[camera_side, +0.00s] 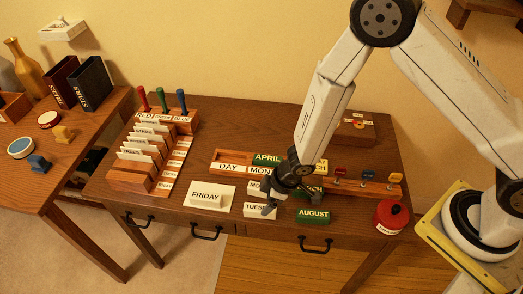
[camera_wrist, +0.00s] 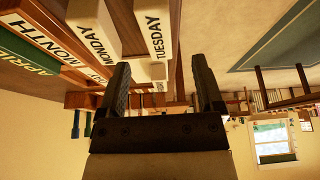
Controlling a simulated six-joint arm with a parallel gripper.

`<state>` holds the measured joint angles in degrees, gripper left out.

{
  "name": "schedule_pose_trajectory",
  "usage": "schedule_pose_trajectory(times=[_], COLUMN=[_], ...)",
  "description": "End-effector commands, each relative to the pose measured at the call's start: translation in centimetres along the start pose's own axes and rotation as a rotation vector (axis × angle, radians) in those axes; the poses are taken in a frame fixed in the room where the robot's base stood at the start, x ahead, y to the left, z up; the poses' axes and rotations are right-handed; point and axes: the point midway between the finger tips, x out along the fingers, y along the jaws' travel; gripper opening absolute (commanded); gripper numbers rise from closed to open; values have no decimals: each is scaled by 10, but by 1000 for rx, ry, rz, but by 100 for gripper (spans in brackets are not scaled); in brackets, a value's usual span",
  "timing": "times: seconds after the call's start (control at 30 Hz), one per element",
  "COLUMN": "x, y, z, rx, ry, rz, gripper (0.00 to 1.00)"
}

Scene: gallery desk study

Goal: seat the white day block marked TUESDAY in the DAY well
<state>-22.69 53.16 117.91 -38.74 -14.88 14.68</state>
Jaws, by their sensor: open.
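The white TUESDAY block (camera_side: 257,212) lies on the desk near its front edge, with its lettering readable. It also shows in the wrist view (camera_wrist: 154,30), just beyond the fingertips and between their lines. My gripper (camera_side: 270,207) is open, pointing down at the right end of this block, and hides part of it. In the wrist view the jaws (camera_wrist: 162,75) are apart with nothing between them. The wooden holder with the DAY label (camera_side: 228,167) stands farther back; the DAY well (camera_side: 234,156) behind the label looks empty.
Green APRIL (camera_side: 267,158) and AUGUST (camera_side: 313,216) blocks, a red round pot (camera_side: 391,216), a stamp rack (camera_side: 360,187) and a card file (camera_side: 140,160) surround the area.

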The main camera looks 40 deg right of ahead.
Motion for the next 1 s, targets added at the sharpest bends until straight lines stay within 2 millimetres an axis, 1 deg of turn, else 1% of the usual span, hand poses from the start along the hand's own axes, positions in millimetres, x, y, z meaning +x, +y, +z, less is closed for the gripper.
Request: schedule_pose_trajectory(times=[0.17,0.6,0.73,1.0], x=[9,46,51,51], y=[0,2,2,2], z=[1,3,2,2], rx=[-1,0,0,0], ry=[-1,-1,0,0], rz=[-1,0,0,0], gripper=[85,85,85,85])
